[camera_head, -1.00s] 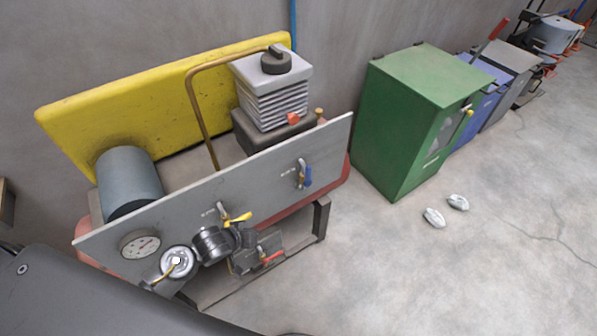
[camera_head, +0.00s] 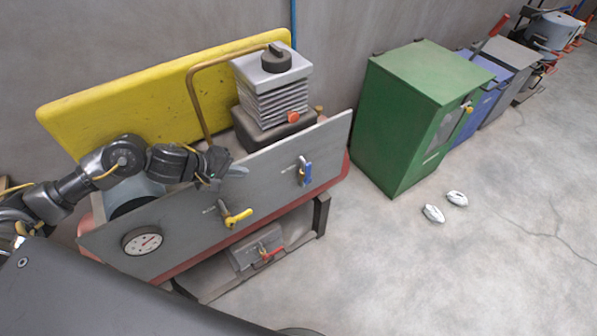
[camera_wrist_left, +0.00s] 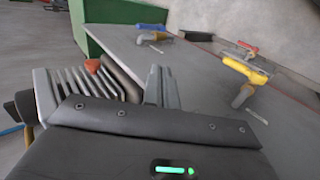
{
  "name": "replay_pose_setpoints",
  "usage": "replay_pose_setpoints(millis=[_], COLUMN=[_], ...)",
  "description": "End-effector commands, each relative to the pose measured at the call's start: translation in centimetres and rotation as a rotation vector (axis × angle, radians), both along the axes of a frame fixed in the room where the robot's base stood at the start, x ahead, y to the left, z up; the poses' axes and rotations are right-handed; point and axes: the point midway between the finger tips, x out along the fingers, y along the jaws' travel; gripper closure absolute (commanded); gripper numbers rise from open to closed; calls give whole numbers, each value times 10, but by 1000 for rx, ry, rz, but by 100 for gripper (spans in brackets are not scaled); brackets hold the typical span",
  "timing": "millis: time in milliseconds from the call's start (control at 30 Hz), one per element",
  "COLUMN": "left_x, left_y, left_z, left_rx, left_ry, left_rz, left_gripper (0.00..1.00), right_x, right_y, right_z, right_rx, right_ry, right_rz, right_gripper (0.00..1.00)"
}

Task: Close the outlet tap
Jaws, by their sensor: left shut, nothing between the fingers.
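Three taps show, and I cannot read which is the outlet. A yellow-handled tap (camera_head: 236,217) is on the front of the grey panel (camera_head: 185,222), its lever slanting. A blue-handled tap (camera_head: 306,173) is farther right, its handle pointing down. A red lever (camera_head: 268,254) is on a grey box below the panel. My left gripper (camera_head: 236,172) is shut and empty at the panel's top edge, above the yellow tap and apart from it. In the left wrist view its fingers (camera_wrist_left: 161,86) are together, with the yellow handle (camera_wrist_left: 245,69) to their right. My right gripper is out of view.
A round gauge (camera_head: 142,241) is on the panel's left. A ribbed block with a black knob (camera_head: 276,59) and a bent copper pipe (camera_head: 196,98) stand behind it. A green cabinet (camera_head: 405,115) is to the right. The floor in front is open.

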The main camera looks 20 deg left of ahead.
Motion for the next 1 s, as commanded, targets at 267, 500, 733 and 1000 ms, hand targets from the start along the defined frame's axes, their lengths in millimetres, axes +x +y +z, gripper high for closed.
replay_pose_setpoints(millis=[267, 500, 733, 1000], left_x=[11, 39, 69, 102], left_y=[-10, -34, -58, -86], left_z=[-13, -46, -80, -119], left_rx=[-5, -5, -3, -2], left_ry=[0, 0, 0, 0], left_rz=[1, 1, 2, 0], left_gripper=[100, 100, 100, 100], right_x=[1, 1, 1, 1], right_y=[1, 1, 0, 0], right_z=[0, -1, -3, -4], right_rx=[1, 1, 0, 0], right_ry=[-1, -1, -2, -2], right_rz=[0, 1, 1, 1], right_gripper=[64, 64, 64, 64])
